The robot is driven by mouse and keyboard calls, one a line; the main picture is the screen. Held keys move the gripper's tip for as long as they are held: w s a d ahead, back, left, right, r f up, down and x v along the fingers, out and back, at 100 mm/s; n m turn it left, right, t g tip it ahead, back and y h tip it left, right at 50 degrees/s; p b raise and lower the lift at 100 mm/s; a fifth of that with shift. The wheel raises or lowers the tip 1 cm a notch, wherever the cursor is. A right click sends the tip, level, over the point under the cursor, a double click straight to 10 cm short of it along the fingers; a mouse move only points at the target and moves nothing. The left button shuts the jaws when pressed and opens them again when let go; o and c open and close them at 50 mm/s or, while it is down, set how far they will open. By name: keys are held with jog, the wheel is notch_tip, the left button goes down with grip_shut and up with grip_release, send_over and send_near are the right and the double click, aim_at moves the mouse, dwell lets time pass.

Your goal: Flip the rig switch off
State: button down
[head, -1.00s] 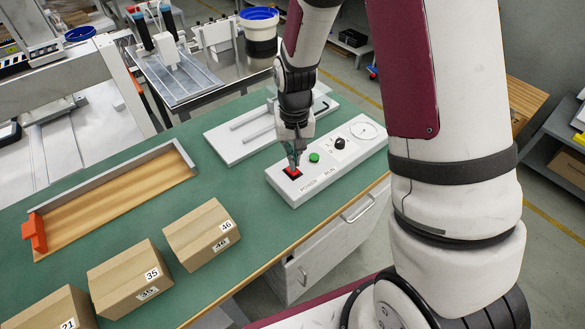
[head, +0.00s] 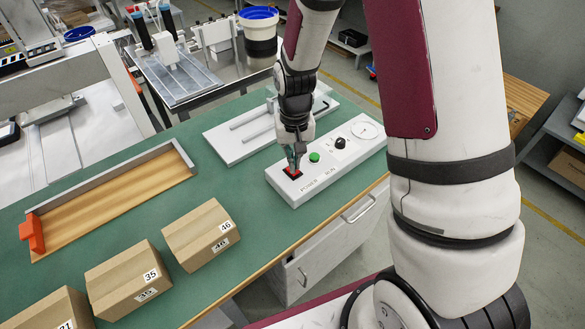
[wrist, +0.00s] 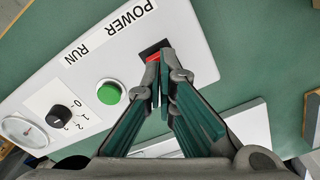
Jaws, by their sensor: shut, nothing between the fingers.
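The white control box (head: 325,165) sits on the green bench top near its right front edge. Its red power switch (head: 292,173), in a black surround, is at the left end above the POWER label. My gripper (head: 295,165) points down at the switch, its fingertips on or just above it. In the wrist view the closed fingertips (wrist: 160,62) meet over the switch, where a red strip (wrist: 152,58) shows beside them. The fingers hide much of the switch, so its tilt cannot be told.
On the same box are a green RUN button (head: 314,157), a black knob (head: 340,143) and a round dial (head: 364,130). Cardboard boxes (head: 200,235) stand along the bench's front left. A wooden tray (head: 115,205) lies behind them. A white plate with rods (head: 240,145) lies behind the control box.

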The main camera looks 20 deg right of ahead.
jog(key=shift+f+b, duration=0.4)
jog(key=shift+f, duration=0.35)
dwell(0.4)
jog(key=shift+r+p, duration=2.2)
jog(key=shift+r, duration=1.3)
jog(key=s+r+n+t, duration=0.1)
jog(key=s+r, duration=0.4)
jog(key=r, duration=0.5)
jog(key=s+r+t, duration=0.1)
jog(key=s+r, duration=0.4)
jog(key=r, duration=0.4)
jog(key=s+r+t, duration=0.1)
jog(key=s+r, duration=0.2)
jog(key=s, duration=0.4)
jog(key=s+r+n+t, duration=0.1)
jog(key=s+r, duration=0.2)
jog(key=s, duration=0.5)
jog(key=shift+d+r+p, duration=0.15)
jog(key=shift+r+p, duration=0.25)
